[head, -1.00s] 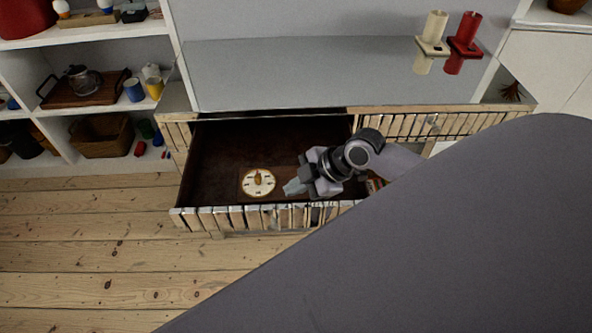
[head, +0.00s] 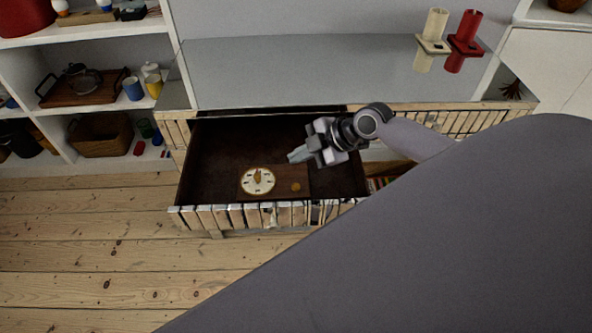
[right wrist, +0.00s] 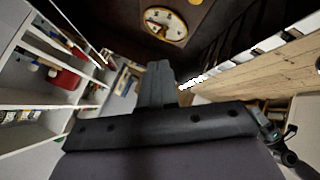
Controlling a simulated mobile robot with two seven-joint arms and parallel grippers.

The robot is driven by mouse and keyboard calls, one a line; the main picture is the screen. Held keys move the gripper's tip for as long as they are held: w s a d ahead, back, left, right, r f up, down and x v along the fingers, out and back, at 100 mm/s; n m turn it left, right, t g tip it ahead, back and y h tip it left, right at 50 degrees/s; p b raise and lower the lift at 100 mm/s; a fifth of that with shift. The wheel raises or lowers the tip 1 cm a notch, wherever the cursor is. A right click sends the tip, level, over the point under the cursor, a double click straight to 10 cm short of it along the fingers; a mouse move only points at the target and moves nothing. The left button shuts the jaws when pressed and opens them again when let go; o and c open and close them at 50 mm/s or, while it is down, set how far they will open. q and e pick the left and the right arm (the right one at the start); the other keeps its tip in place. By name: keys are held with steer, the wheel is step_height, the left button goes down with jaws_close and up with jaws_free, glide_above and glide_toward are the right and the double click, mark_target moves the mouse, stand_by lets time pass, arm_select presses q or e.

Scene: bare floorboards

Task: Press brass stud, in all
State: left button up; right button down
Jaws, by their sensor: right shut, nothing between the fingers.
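The brass stud (head: 295,186) is a small round knob on a brown wooden board (head: 283,193) inside the open drawer. A round cream dial (head: 257,180) with a dark-marked face is on the same board, to the stud's left. My right gripper (head: 296,155) is shut and empty over the drawer, behind the stud in the head view and apart from it. In the right wrist view its closed fingertips (right wrist: 160,68) point toward the dial (right wrist: 165,24). The stud shows there at the top edge (right wrist: 195,2).
The drawer's slatted front (head: 240,216) stands pulled out over the floorboards. A grey countertop (head: 320,70) lies behind, with cream (head: 431,45) and red (head: 464,45) holders at its right. Shelves (head: 100,105) stand left. My own grey body covers the lower right.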

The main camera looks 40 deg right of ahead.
mark_target(300, 187)
step_height(300, 187, down, 7)
steer(key=b, duration=0.5)
steer(key=shift+f, duration=0.1)
steer(key=shift+f+b, duration=0.25)
steer(key=shift+b, duration=0.15)
stand_by(1.1)
steer(key=shift+f+b, duration=0.35)
steer(key=shift+f, duration=0.05)
